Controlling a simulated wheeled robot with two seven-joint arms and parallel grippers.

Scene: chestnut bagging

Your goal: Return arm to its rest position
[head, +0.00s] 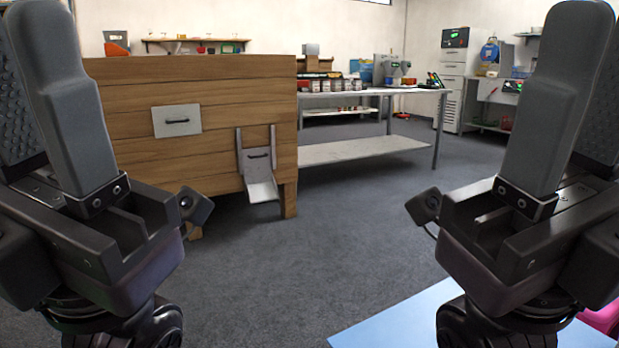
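My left gripper (28,60) stands at the left edge of the head view with its fingers pointing up. The textured inner face of its far finger shows behind the smooth near finger, so it looks open, with nothing seen between them. My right gripper (592,70) stands at the right edge in a mirrored pose, also fingers up, apparently open and empty. Both are cut off by the picture edges. Neither touches anything that I can see.
A wooden bin (215,110) with a handled panel (177,121) and a metal chute (261,190) stands ahead at left. A metal table (372,95) with jars is behind. A light blue surface (400,322) lies at lower right, beside something pink (603,318). The middle floor is clear.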

